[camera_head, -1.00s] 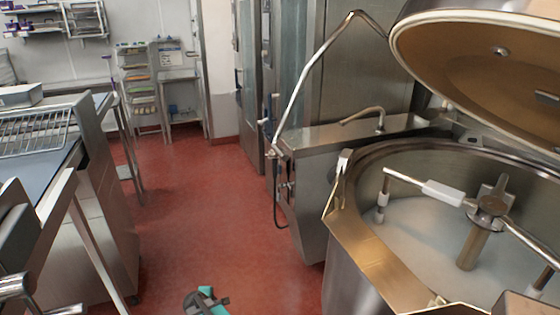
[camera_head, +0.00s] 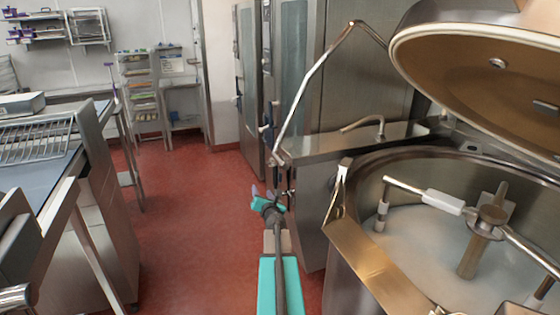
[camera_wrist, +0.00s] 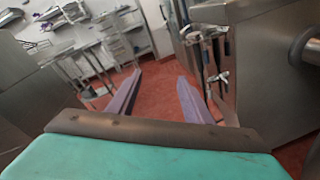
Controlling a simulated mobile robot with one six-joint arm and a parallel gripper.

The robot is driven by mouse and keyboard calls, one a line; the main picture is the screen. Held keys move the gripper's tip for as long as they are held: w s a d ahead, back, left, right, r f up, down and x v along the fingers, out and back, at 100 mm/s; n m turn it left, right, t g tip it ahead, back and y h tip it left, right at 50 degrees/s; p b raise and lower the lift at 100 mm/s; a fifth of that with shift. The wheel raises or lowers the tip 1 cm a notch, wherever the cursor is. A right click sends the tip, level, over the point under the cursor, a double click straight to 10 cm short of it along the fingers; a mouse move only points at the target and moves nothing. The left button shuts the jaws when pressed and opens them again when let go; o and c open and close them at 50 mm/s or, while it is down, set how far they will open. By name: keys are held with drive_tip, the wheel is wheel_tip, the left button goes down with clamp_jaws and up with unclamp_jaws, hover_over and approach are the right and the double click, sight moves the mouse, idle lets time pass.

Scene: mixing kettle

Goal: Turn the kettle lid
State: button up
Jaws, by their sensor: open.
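The kettle lid (camera_head: 480,75) stands raised and tilted open over the big steel kettle (camera_head: 375,275) at the right of the head view. Its brownish underside faces me. Inside the kettle a mixing arm (camera_head: 440,200) stands over pale contents. My gripper (camera_head: 262,190) is in front of the steel housing left of the kettle, well below and left of the lid, touching neither the lid nor the rim. In the wrist view my gripper (camera_wrist: 157,95) has its two purple-grey fingers apart with nothing between them. The lid is not identifiable in the wrist view.
A steel housing (camera_head: 315,180) with a bent pipe (camera_head: 310,80) stands left of the kettle. A worktable (camera_head: 85,150) with a wire rack (camera_head: 35,137) is at the left. Red floor (camera_head: 185,220) lies open between them. Shelves (camera_head: 140,90) stand at the back.

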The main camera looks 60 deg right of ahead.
sight(287, 169)
drive_tip(key=s+d+r+n, duration=0.2)
drive_tip(key=r, duration=0.1)
drive_tip(key=s+d+r+n+t, duration=0.1)
drive_tip(key=s+d+r+n, duration=0.2)
drive_tip(key=r, duration=0.1)
drive_tip(key=s+d+r+n+t, duration=0.1)
drive_tip(key=s+d+r+n, duration=0.1)
drive_tip(key=r, duration=0.1)
drive_tip(key=shift+s+d+r+n+y, duration=0.15)
drive_tip(key=shift+s+r+n+y, duration=0.15)
drive_tip(key=shift+r+y, duration=0.1)
drive_tip(key=shift+w, duration=0.15)
drive_tip(key=shift+w, duration=0.1)
drive_tip(key=shift+p+x, duration=1.65)
drive_tip(key=shift+x, duration=2)
drive_tip(key=shift+c, duration=0.5)
clamp_jaws()
